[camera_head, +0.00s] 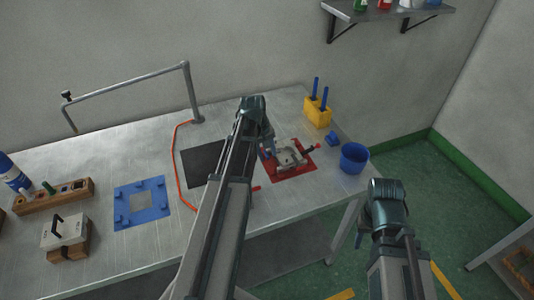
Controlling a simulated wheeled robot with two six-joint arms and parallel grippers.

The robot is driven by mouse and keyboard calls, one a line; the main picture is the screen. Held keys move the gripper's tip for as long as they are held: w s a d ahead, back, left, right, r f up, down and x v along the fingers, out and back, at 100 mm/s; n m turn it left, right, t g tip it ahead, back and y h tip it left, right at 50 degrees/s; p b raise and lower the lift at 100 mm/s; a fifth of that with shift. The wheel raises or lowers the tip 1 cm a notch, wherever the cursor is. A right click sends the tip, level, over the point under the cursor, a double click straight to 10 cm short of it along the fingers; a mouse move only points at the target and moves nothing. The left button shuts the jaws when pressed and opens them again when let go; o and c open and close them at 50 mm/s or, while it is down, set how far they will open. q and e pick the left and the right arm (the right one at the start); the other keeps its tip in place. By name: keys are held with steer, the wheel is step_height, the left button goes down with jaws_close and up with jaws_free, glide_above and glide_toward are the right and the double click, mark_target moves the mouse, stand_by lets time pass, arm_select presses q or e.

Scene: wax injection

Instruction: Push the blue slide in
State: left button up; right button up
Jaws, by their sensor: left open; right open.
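A metal mould-like fixture (290,156) sits on a red mat (307,170) on the right part of the table, with a red-tipped handle at its right. My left gripper (268,146) is open at the fixture's left side, partly hidden by my own arm. A small blue part shows at that side, but I cannot tell whether it is the blue slide or whether the gripper touches it. My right gripper (360,236) is open and empty, low beyond the table's right edge.
A blue cup (354,158), a small blue block (333,138) and a yellow holder (318,112) with blue-handled tools stand right of the fixture. A black mat (203,163), an orange cable (175,165) and a blue plate (130,212) lie to the left.

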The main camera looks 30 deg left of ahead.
arm_select(q)
step_height(320, 180, up, 14)
steer(key=s+a+p, duration=0.1)
steer(key=s+p, duration=0.1)
steer(key=p, duration=1.1)
steer(key=shift+a+f, duration=0.25)
steer(key=shift+a, duration=0.15)
steer(key=s+d+f+m+y+b, duration=0.1)
steer(key=s+d+m, duration=0.3)
steer(key=d, duration=0.6)
steer(key=s+d+f+m+g+b, duration=0.1)
steer(key=s+d+m, duration=0.4)
steer(key=d, duration=0.5)
steer(key=s+d+f+m+y+b, duration=0.1)
steer(key=s+d+f+m+b, duration=0.1)
steer(key=s+d, duration=0.4)
steer(key=d+f+m, duration=0.1)
steer(key=d+m, duration=0.1)
steer(key=d, duration=0.2)
steer(key=shift+m+g+y+b, duration=0.3)
steer(key=shift+m+g, duration=0.1)
steer(key=shift+f, duration=0.1)
